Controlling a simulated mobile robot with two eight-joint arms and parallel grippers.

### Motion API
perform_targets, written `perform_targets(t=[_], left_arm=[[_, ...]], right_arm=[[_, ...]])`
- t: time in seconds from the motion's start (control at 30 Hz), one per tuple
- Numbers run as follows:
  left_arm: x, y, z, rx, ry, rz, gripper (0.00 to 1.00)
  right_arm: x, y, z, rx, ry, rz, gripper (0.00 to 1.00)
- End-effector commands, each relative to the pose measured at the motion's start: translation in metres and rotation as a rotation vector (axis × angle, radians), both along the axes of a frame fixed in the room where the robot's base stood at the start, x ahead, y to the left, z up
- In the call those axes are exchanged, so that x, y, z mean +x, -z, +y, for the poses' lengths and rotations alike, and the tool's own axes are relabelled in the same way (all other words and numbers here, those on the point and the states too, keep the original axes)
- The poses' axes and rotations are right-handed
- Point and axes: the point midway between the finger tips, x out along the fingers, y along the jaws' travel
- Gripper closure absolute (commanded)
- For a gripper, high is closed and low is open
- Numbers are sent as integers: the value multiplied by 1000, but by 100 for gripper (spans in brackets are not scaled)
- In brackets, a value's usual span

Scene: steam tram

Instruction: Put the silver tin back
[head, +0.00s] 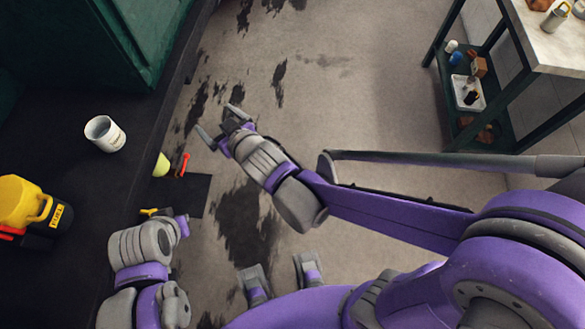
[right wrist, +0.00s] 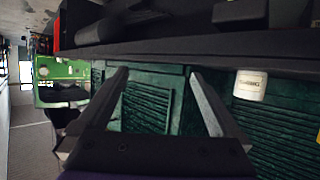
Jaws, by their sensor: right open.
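A pale grey-white tin (head: 105,133) with a label and an open top stands upright on the dark ledge at the left in the head view. It also shows in the right wrist view (right wrist: 250,85), right of the fingers. I cannot tell whether it is the silver tin. A small silver container (head: 556,17) stands on the workbench top at the upper right. My right gripper (head: 217,120) is open and empty, to the right of the labelled tin and apart from it. My left gripper (head: 180,225) is at the lower left, its fingers not clear.
A yellow fuel can (head: 25,205) stands at the left of the dark ledge (head: 85,185). A pale yellow cup (head: 161,165) and a red-handled item (head: 183,165) lie near its edge. The workbench (head: 535,40) has a lower shelf with several small things. Open stained floor lies between.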

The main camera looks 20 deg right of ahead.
Motion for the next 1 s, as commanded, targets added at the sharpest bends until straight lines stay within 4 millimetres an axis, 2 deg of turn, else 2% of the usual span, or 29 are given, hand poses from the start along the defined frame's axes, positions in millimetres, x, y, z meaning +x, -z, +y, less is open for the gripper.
perform_targets(t=[0.03, 0.1, 0.2, 0.33, 0.4, 0.5, 0.6, 0.9, 1.0], left_arm=[[0, 0, 0, 0, 0, 0, 100], [0, 0, 0, 0, 0, 0, 100], [0, 0, 0, 0, 0, 0, 100], [0, 0, 0, 0, 0, 0, 100], [0, 0, 0, 0, 0, 0, 100], [0, 0, 0, 0, 0, 0, 100], [0, 0, 0, 0, 0, 0, 100], [0, 0, 0, 0, 0, 0, 100], [2, -10, 0, 0, 0, -4, 100]], right_arm=[[-10, 4, -42, -34, 72, 75, 0], [-30, 13, -89, -76, 153, 184, 0], [-71, 26, -145, -114, 251, 345, 0], [-129, 42, -191, -135, 334, 529, 0], [-155, 49, -204, -136, 360, 605, 0], [-180, 55, -214, -133, 380, 677, 0], [-192, 57, -217, -130, 387, 712, 0], [-194, 57, -217, -130, 387, 718, 0], [-192, 48, -217, -130, 386, 714, 0]])
